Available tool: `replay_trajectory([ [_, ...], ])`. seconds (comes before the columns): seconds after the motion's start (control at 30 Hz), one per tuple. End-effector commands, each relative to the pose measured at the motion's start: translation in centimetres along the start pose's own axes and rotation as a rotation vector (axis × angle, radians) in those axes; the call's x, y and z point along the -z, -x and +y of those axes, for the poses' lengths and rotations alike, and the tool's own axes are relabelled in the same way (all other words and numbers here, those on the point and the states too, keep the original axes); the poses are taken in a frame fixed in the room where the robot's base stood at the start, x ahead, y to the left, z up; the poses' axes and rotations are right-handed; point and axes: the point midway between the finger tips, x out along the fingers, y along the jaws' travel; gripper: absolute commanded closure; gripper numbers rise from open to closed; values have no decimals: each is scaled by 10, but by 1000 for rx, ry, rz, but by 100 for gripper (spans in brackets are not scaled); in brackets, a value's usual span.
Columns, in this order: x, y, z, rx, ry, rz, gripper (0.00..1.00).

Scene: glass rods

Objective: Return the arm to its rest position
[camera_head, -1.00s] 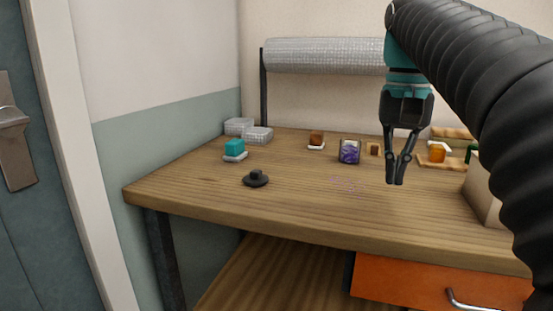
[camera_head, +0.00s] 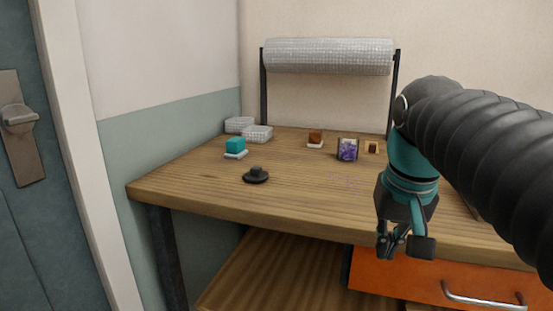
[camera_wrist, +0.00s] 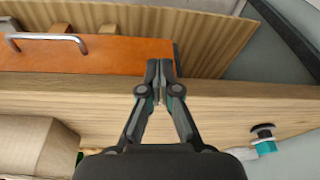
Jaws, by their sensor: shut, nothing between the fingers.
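My gripper (camera_head: 391,254) hangs in front of the table's front edge, at the height of the orange drawer. In the wrist view my gripper (camera_wrist: 159,70) has its fingers together with nothing between them. My arm comes in from the right and bends down at the wrist. It hides the right part of the wooden table (camera_head: 200,190).
A black round object (camera_head: 256,176), a teal block on a white dish (camera_head: 235,147), clear boxes (camera_head: 257,134) and a purple-patterned box (camera_head: 347,150) stand on the table. The orange drawer (camera_head: 440,285) has a metal handle. A cardboard box (camera_wrist: 35,145) shows in the wrist view.

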Motion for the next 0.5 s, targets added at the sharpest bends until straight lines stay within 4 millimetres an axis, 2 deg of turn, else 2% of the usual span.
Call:
replay_trajectory([
  [0.03,-15,-13,0,4,18,27,100],
  [0.3,-78,-89,1,24,113,176,100],
  [0.5,-105,-123,2,30,151,239,100],
])
